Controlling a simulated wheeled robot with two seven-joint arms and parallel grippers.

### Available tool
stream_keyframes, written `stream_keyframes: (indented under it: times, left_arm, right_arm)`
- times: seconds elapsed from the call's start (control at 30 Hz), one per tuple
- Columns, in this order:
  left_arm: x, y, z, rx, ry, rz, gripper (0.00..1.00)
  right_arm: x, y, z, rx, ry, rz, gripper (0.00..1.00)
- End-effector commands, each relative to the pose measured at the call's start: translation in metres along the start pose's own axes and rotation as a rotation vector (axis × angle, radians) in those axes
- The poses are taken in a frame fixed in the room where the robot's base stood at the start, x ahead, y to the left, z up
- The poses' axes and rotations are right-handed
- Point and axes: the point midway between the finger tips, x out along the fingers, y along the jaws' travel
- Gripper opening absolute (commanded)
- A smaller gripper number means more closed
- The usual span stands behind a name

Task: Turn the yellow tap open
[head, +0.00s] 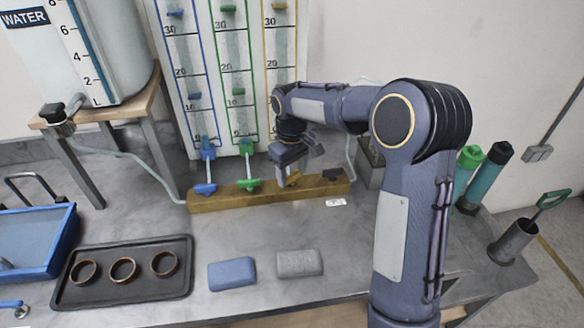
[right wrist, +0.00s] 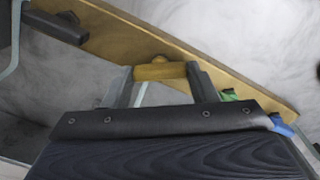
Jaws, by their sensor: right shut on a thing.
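The yellow tap (head: 293,178) sits on the wooden manifold bar (head: 225,198), to the right of the green tap (head: 248,185) and the blue tap (head: 205,189). My right gripper (head: 287,163) reaches down onto the yellow tap from above. In the right wrist view the yellow handle (right wrist: 160,71) lies between the two fingers of my right gripper (right wrist: 162,74), which are closed on its ends. The head view shows only part of the handle, as the gripper covers the rest. My left gripper is not in view.
A dark tap (head: 333,174) is at the bar's right end. A gauge board with blue, green and yellow columns (head: 222,60) stands behind. A blue block (head: 232,274), a grey block (head: 299,263) and a dark tray with rings (head: 120,290) lie in front. A water tank (head: 110,50) stands left.

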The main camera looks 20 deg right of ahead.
Motion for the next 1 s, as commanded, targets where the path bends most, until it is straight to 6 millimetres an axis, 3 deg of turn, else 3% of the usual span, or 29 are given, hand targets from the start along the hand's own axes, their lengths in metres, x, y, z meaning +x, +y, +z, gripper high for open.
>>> stream_keyframes:
  times: [1.0]
  left_arm:
    - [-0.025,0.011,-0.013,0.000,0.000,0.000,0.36]
  right_arm:
    - [-0.002,0.001,-0.001,-0.889,0.005,0.003,0.30]
